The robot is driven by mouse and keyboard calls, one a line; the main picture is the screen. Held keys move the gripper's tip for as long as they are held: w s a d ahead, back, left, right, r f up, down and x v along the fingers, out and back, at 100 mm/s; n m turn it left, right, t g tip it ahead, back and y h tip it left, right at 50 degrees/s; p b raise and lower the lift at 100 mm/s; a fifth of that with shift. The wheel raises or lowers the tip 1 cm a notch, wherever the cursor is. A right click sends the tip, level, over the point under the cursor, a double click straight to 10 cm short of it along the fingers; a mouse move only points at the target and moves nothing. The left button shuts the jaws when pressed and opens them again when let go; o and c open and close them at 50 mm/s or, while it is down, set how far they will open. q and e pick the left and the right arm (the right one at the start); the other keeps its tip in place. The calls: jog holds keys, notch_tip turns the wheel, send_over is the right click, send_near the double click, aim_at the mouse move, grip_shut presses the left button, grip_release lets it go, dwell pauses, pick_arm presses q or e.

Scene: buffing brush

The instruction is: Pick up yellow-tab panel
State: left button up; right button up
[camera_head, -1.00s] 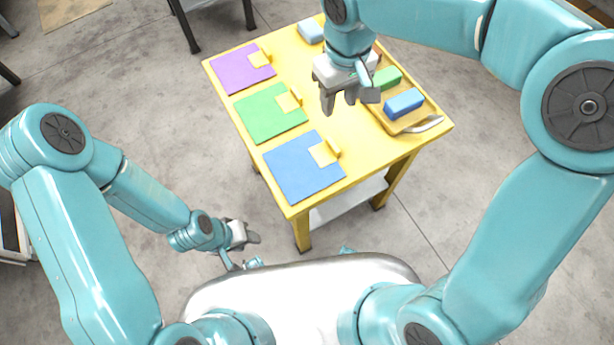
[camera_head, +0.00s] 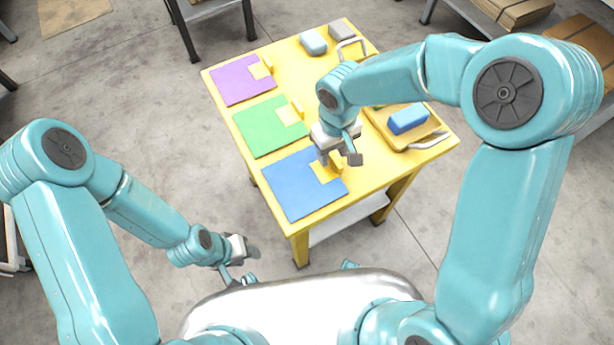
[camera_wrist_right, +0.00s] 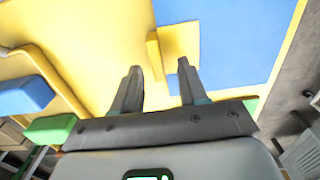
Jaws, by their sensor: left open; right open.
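Three flat panels, purple (camera_head: 240,83), green (camera_head: 265,130) and blue (camera_head: 295,188), lie in a row on the yellow table (camera_head: 292,78). Each has a yellow patch with a raised yellow tab at its right edge. My right gripper (camera_head: 338,160) is open and empty, pointing down over the tab end of the blue panel. In the right wrist view, the blue panel's raised tab (camera_wrist_right: 153,55) shows ahead, between the lines of my open fingers (camera_wrist_right: 158,85); contact cannot be told. My left gripper (camera_head: 248,262) is open and empty, low to the left of the table.
A tray (camera_head: 432,125) with a blue block (camera_head: 408,119) and a partly hidden green block (camera_wrist_right: 50,129) stands right of my right gripper.

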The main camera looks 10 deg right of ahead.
jog(key=shift+w+f, duration=0.15)
jog(key=shift+f, duration=0.2)
jog(key=shift+s+d+r, duration=0.15)
jog(key=shift+s, duration=0.1)
jog(key=shift+w, duration=0.15)
grip_shut()
